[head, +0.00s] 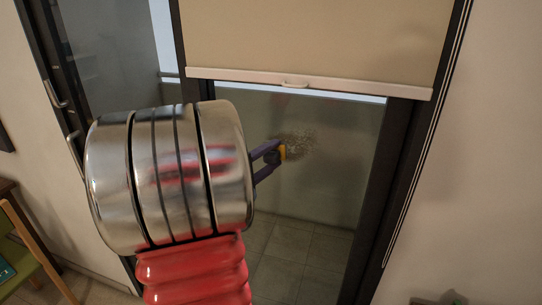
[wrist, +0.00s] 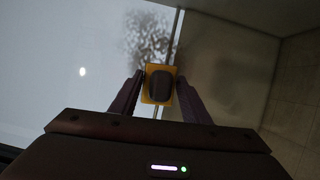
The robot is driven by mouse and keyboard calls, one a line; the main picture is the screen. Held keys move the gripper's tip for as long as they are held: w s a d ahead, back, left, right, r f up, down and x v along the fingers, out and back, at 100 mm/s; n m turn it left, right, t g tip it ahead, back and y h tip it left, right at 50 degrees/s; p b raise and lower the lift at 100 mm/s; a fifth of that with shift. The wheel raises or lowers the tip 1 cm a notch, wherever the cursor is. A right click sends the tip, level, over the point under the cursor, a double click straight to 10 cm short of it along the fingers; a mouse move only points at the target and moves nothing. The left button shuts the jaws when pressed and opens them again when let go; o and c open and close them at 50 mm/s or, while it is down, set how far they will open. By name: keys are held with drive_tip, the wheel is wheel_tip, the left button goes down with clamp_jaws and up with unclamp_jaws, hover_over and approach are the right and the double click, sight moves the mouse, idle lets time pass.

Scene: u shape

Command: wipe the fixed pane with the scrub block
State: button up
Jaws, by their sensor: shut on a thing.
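My gripper (wrist: 157,92) is shut on the scrub block (wrist: 160,85), a small yellow block with a dark pad, held between its two purple fingers. In the head view the block (head: 282,152) shows as a small yellow piece at the fingertips, and my own arm hides part of the gripper. The fixed pane (head: 340,170) is the glass panel below the roller blind. A brown speckled smudge (head: 299,143) is on the pane beside the block; it also shows in the wrist view (wrist: 148,40), just beyond the block. I cannot tell whether the block touches the glass.
A beige roller blind (head: 315,35) with a white bottom bar (head: 310,84) covers the upper pane. A dark frame (head: 392,190) edges the glass at right. A door with handles (head: 54,94) is at left. A wooden chair (head: 30,250) stands at lower left.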

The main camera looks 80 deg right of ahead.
sight(277, 161)
drive_tip(key=shift+s, duration=1.6)
drive_tip(key=shift+s+a, duration=0.15)
drive_tip(key=shift+s, duration=0.65)
drive_tip(key=shift+s+a, duration=0.1)
drive_tip(key=shift+s, duration=0.7)
drive_tip(key=shift+s, duration=1.6)
drive_tip(key=shift+s+a, duration=0.15)
drive_tip(key=shift+s, duration=0.65)
drive_tip(key=shift+s+a, duration=0.1)
drive_tip(key=shift+s, duration=0.7)
